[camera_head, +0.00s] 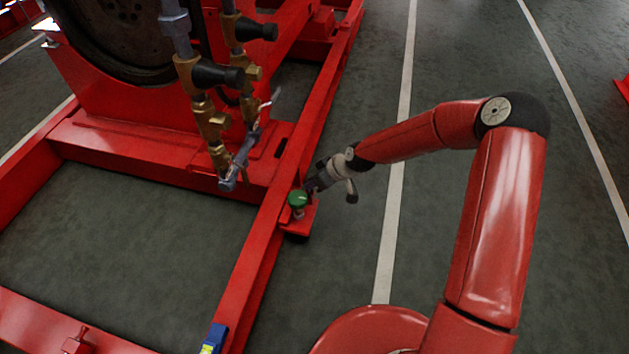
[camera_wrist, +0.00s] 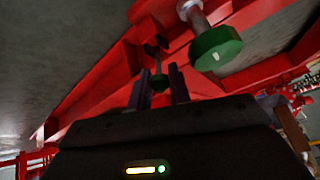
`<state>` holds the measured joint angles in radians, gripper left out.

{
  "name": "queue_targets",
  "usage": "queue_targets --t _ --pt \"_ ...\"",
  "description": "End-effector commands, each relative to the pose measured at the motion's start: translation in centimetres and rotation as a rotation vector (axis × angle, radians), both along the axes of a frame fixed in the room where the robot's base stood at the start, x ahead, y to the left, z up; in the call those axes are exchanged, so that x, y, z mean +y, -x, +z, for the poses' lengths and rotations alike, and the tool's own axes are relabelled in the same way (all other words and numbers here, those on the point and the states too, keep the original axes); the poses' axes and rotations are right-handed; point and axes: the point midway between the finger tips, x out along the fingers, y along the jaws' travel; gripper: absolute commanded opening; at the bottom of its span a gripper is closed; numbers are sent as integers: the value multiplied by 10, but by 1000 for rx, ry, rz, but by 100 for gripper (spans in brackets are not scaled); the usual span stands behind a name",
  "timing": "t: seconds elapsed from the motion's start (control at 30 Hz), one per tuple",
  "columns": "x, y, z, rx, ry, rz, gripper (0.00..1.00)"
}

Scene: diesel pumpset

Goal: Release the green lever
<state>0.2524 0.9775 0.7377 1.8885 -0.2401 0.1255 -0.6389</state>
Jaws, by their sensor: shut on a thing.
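In the head view, a round green part (camera_head: 298,198) stands on a red bracket at the frame's side rail. My gripper (camera_head: 311,187) is right beside it, coming from the upper right, and its fingertips are hard to make out.
The red pumpset frame (camera_head: 262,262) runs along my gripper's left. Brass valves and pipes (camera_head: 211,122) hang above the cross beam. A blue part (camera_head: 213,338) sits on the rail near the bottom. The floor to the right (camera_head: 440,85) is clear, with white lines.

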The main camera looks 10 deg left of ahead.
Motion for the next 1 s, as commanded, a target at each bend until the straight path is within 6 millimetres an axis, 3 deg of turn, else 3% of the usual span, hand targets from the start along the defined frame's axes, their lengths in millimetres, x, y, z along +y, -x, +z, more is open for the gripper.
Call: queue_targets --t 0.27,0.3,0.37,0.67,1.0 --pt "-1 0 0 1 1 -2 0" --pt "-1 0 -1 1 1 -2 22" --pt "-1 0 -1 1 1 -2 27" --pt "-2 0 2 1 1 -2 27" --pt "-32 9 46 1 1 -3 27"
